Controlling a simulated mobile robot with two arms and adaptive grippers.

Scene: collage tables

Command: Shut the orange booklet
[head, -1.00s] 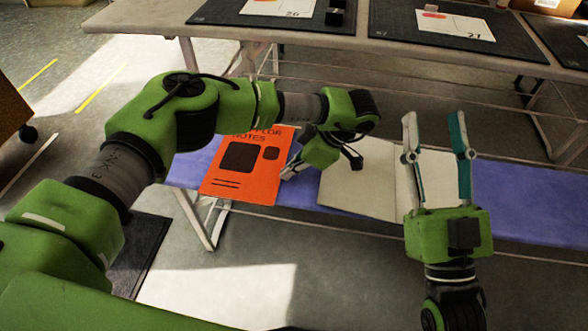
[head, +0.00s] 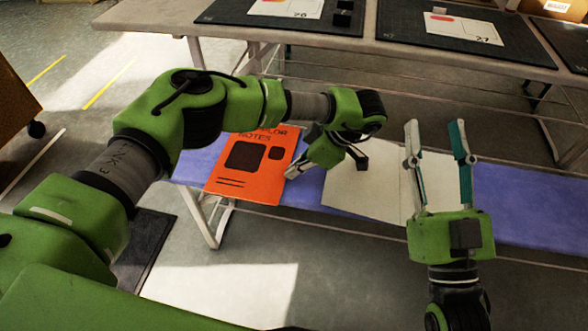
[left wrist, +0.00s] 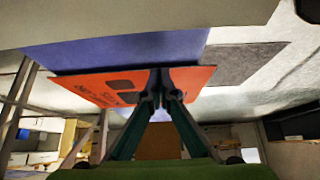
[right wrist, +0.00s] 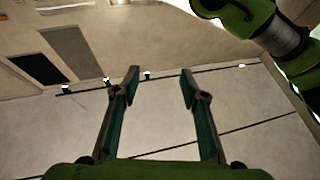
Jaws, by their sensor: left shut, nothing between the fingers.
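The orange booklet (head: 262,183) lies on the blue bench top at the centre-left of the head view, its printed front cover facing up. It looks flat and closed. The cover also shows in the left wrist view (left wrist: 95,82). My left gripper (head: 291,172) is shut and empty at the cover's right edge. In the left wrist view its fingertips (left wrist: 160,75) overlap the cover; I cannot tell whether they touch it. My left forearm hides part of the booklet's top edge. My right gripper (head: 436,125) is open and empty, pointing up, right of the booklet.
An open booklet with blank pale pages (head: 365,190) lies right of the orange one, partly behind my right gripper. The blue bench top (head: 525,205) is bare at the right. A table with dark mats (head: 450,38) and cards stands behind.

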